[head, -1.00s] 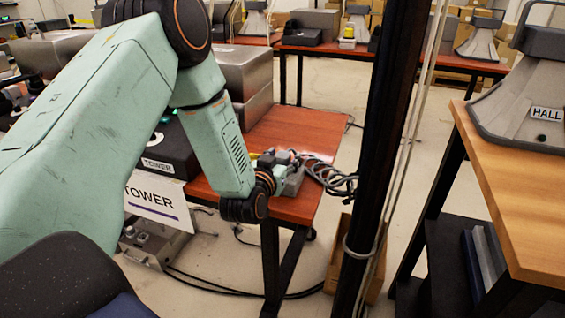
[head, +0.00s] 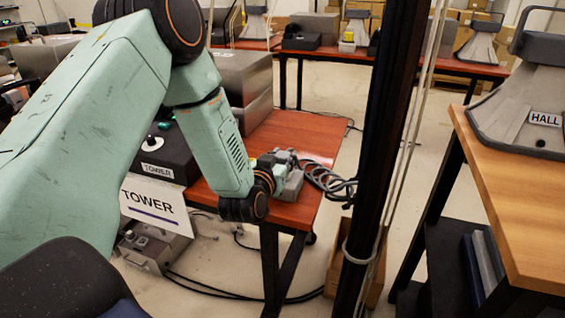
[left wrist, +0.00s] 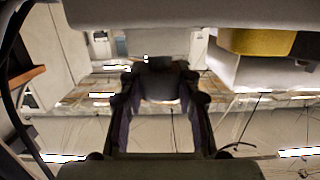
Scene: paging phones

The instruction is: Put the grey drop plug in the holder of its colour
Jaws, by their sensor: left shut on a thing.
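My left gripper (head: 284,160) is at the right end of the red-brown table, over a small grey holder block (head: 291,187). In the left wrist view its two fingers (left wrist: 160,85) close on a dark grey piece (left wrist: 158,70), which I take to be the grey drop plug. The fingers hide most of it, and I cannot tell whether it touches the block. A yellow part (left wrist: 256,42) on a pale grey body shows at the upper right of the left wrist view. My right gripper is not in view.
A black post (head: 385,140) stands right of the table. A wooden table (head: 520,190) with the HALL horn is at right.

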